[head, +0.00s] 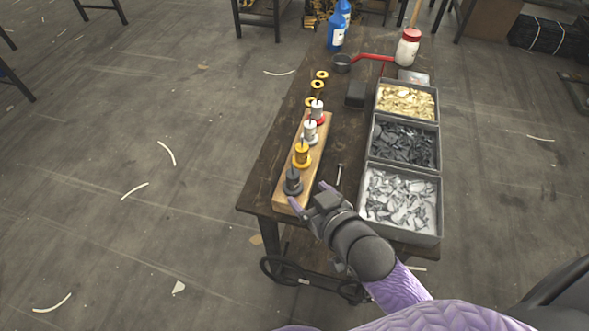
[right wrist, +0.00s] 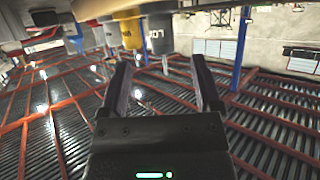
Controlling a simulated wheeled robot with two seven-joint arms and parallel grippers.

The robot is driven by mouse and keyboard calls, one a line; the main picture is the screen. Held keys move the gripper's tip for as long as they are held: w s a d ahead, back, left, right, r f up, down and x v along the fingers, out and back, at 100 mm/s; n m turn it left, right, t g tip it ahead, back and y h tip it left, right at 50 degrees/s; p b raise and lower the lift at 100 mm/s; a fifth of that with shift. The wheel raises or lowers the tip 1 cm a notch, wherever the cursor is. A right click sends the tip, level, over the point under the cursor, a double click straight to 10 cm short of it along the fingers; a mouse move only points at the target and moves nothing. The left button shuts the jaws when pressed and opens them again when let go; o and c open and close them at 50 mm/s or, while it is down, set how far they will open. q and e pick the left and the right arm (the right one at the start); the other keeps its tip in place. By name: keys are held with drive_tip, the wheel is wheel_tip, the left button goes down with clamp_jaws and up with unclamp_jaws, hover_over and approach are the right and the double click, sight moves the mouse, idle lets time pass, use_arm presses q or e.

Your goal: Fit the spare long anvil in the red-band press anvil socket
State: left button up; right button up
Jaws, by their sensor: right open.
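A wooden board (head: 312,160) on the table carries a row of small presses. The red-band press (head: 317,112) is at its far end, white on a red base; red also shows in the right wrist view (right wrist: 73,42). Its anvil socket is too small to make out. A thin metal pin with a wider head (head: 339,174) lies on the table right of the board; it may be the spare long anvil. My right gripper (head: 310,196) is open and empty at the board's near end, by the dark press. Its open fingers show in the right wrist view (right wrist: 164,85). My left gripper is out of view.
On the board stand a white press (head: 310,132), a yellow press (head: 302,155) and a dark grey press (head: 292,183). Bins of parts (head: 367,185) line the right. A dark block (head: 355,95) and red-lidded jar (head: 407,48) stand farther back.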

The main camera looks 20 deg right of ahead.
sight(296, 182)
drive_tip(key=b+x, duration=0.2)
drive_tip(key=x, duration=0.5)
drive_tip(key=shift+a+b, duration=0.15)
drive_tip(key=shift+b, duration=0.15)
drive_tip(key=shift+w, duration=0.15)
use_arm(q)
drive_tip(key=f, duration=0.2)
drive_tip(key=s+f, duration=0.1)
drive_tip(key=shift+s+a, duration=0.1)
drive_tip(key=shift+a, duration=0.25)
use_arm(e)
drive_tip(key=shift+c, duration=0.3)
clamp_jaws()
